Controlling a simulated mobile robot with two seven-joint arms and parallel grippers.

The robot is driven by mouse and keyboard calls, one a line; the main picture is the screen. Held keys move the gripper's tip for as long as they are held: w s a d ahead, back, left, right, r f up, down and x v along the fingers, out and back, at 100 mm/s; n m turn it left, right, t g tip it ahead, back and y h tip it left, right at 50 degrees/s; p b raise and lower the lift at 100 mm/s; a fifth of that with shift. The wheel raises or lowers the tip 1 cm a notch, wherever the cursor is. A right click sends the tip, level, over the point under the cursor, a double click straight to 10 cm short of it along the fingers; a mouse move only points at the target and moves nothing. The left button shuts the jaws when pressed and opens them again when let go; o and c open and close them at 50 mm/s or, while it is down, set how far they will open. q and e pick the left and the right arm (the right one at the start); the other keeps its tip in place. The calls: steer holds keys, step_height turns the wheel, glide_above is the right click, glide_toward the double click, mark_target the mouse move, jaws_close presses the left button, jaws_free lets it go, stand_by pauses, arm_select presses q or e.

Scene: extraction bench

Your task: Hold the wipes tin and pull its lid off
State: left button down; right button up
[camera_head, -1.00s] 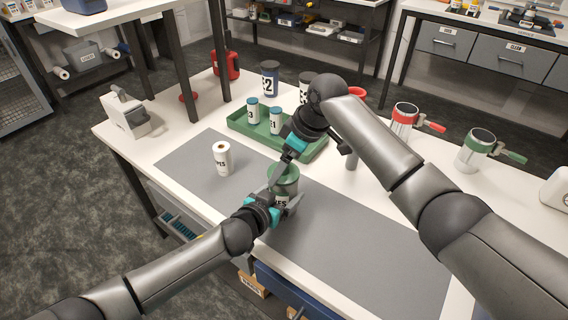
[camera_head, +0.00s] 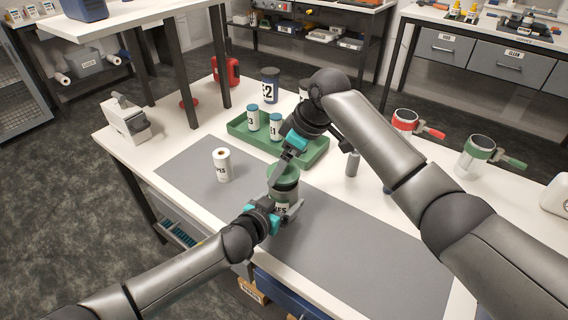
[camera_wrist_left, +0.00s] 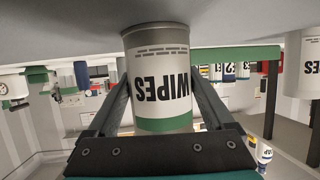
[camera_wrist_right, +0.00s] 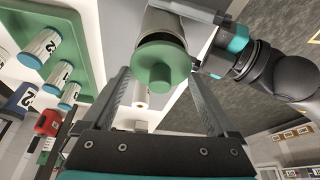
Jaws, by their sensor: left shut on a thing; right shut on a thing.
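The green lid (camera_head: 283,176) has a round knob, clear in the right wrist view (camera_wrist_right: 160,72). My right gripper (camera_head: 282,168) is shut on the lid from above. A dark band shows between lid and tin in the head view; the lid appears slightly raised.
A white WIPES roll (camera_head: 222,165) stands left of the tin. A green tray (camera_head: 308,152) with small blue-capped jars lies behind. The mat's front right is clear.

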steer(key=shift+r, duration=2)
arm_select(q)
jaws_free()
